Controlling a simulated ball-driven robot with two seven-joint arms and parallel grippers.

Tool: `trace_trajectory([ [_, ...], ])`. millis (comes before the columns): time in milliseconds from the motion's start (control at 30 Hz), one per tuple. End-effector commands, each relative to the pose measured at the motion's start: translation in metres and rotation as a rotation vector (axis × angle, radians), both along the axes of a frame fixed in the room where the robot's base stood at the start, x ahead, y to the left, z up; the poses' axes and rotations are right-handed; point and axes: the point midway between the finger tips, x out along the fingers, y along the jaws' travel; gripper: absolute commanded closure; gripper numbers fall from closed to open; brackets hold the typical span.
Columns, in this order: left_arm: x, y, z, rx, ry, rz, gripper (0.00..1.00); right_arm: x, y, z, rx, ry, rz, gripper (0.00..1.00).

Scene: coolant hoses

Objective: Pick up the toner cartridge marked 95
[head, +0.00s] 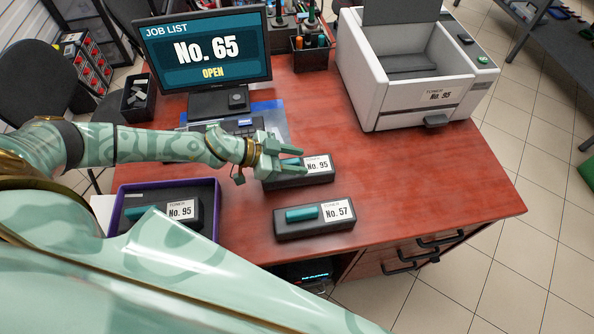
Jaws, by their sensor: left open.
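A dark toner cartridge marked No. 95 (318,177) lies on the red-brown desk, with a teal grip on top. My left gripper (302,162) is open at this cartridge, its fingers on either side of the teal grip and partly hiding it. I cannot tell whether they touch it. A second cartridge marked No. 95 (188,222) lies in a purple-edged tray (218,210) at the left. A cartridge marked No. 57 (313,228) lies on the desk just in front of the first. My right gripper is not in view.
A pen holder (311,50) stands behind. The desk's right part (440,180) is clear.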

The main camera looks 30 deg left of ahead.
Motion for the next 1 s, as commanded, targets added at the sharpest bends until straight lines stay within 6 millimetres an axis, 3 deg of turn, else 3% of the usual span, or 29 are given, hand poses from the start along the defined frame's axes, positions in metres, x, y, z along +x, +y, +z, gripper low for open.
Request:
trace_trajectory([
  [300, 0.005, -0.006, -0.004, 0.002, -0.001, 0.0, 0.58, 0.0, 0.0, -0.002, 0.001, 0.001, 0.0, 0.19],
  [467, 0.004, -0.005, -0.004, 0.002, 0.0, 0.0, 1.0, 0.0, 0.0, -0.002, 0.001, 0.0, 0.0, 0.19],
  [833, 0.005, -0.006, 0.0, 0.001, -0.002, 0.0, 1.0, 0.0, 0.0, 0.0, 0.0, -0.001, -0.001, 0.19],
  [1000, 0.006, -0.005, 0.016, 0.0, -0.005, 0.0, 1.0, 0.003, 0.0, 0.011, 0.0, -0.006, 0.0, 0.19],
])
